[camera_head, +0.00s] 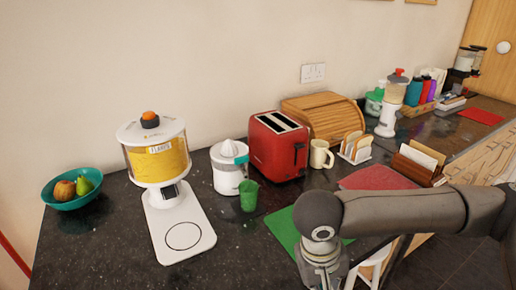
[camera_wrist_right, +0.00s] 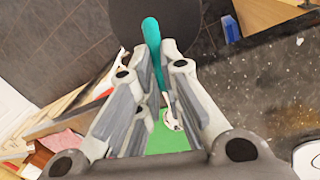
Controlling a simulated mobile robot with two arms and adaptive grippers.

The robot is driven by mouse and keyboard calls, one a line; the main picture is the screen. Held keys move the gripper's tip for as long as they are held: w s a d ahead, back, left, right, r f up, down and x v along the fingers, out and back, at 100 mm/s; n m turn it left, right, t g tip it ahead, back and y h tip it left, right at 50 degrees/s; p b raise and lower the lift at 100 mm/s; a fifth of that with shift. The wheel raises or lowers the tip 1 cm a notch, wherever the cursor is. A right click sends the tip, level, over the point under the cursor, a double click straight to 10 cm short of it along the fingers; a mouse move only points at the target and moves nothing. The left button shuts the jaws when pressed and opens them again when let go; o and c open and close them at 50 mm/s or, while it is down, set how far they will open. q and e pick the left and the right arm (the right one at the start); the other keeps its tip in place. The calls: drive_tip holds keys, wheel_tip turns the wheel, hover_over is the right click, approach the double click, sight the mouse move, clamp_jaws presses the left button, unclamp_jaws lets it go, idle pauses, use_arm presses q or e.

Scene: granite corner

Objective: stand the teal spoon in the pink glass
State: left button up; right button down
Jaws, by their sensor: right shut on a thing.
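The teal spoon (camera_wrist_right: 152,42) shows in the right wrist view, its teal handle reaching up past the fingers. A small silvery part (camera_wrist_right: 173,120) shows below, over the green mat. My right gripper (camera_wrist_right: 168,75) is shut on the spoon. In the head view my right arm comes in from the right and its wrist (camera_head: 321,255) hangs over the green mat; the spoon is hidden there. I see no pink glass; a green cup (camera_head: 249,196) stands by the juicer. My left gripper is not in view.
A green mat (camera_head: 282,228) lies under my right wrist. The red toaster (camera_head: 277,146), white juicer (camera_head: 228,168), cream mug (camera_head: 320,155) and white dispenser (camera_head: 156,165) stand behind and left. A teal fruit bowl (camera_head: 66,203) is at far left. The front left counter is clear.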

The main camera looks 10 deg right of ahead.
drive_tip(key=w+r+n+p, duration=0.3)
drive_tip(key=w+r+p, duration=0.1)
drive_tip(key=r+p, duration=0.4)
drive_tip(key=w+d+f, duration=0.2)
drive_tip(key=w, duration=0.2)
drive_tip(key=w+d+f, duration=0.2)
drive_tip(key=w+f, duration=0.1)
drive_tip(key=w, duration=0.1)
drive_tip(key=w+d+f, duration=0.2)
drive_tip(key=w, duration=0.3)
drive_tip(key=shift+d+f+p, duration=0.15)
drive_tip(key=shift+f+p, duration=0.15)
drive_tip(key=shift+w+d+f, duration=0.15)
drive_tip(key=shift+w+f, duration=0.1)
drive_tip(key=shift+f, duration=0.2)
drive_tip(key=shift+f+t, duration=0.3)
drive_tip(key=shift+f, duration=1.3)
drive_tip(key=shift+f+p, duration=0.15)
drive_tip(key=shift+p, duration=0.2)
drive_tip(key=c, duration=1.6)
unclamp_jaws()
